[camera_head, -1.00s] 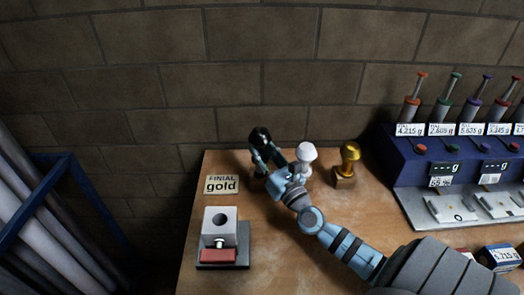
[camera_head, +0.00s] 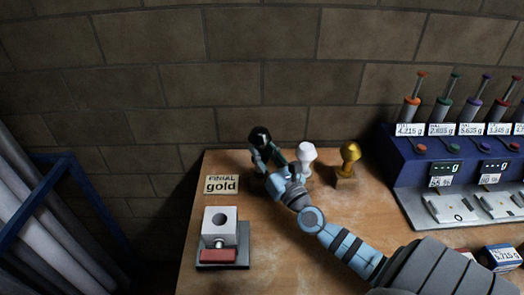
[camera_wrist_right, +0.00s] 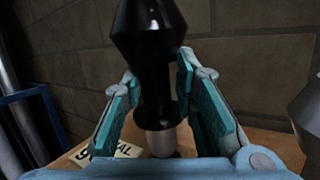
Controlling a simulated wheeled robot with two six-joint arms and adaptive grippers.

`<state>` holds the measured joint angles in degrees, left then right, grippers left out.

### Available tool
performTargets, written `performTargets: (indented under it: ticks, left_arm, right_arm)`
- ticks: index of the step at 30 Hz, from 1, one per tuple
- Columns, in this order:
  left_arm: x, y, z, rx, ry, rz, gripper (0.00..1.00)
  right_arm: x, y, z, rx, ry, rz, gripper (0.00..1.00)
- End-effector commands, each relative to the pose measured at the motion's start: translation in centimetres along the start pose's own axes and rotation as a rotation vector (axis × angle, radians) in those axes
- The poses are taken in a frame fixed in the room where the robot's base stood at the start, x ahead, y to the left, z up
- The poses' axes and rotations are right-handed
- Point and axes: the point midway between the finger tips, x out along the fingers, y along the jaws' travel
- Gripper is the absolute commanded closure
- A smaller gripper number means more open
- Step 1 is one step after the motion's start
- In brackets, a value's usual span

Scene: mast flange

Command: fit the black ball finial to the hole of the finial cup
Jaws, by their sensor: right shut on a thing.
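The black ball finial (camera_head: 259,135) stands upright at the back of the bench, and its dark body fills the top of the right wrist view (camera_wrist_right: 150,45). My right gripper (camera_head: 269,160) is shut on it, with the teal finger pads (camera_wrist_right: 157,92) on both sides of its stem. A pale peg shows under its black collar; I cannot tell whether it is clear of its stand. The finial cup (camera_head: 218,240) is a pale block with a round dark hole on top, on a dark base with a red part, at the front left. My left gripper is not in view.
A white finial (camera_head: 307,153) and a gold finial (camera_head: 348,156) stand right of the black one. A sign (camera_head: 222,184) reads "FINIAL gold". A blue rack (camera_head: 440,165) with scales fills the right side.

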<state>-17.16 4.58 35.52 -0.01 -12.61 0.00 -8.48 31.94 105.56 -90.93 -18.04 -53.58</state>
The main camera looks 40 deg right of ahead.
Motion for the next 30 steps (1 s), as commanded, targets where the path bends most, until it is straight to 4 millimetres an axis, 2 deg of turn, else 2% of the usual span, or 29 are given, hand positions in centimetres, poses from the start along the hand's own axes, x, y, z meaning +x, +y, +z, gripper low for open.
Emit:
performTargets:
  ticks: [11, 30]
  left_arm:
    - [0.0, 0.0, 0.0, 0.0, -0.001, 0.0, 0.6]
    - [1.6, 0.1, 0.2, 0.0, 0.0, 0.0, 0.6]
  right_arm:
    - [0.0, 0.0, 0.0, 0.0, 0.003, 0.003, 1.0]
    - [-0.4, -0.2, -1.5, 0.0, 0.003, 0.002, 1.0]
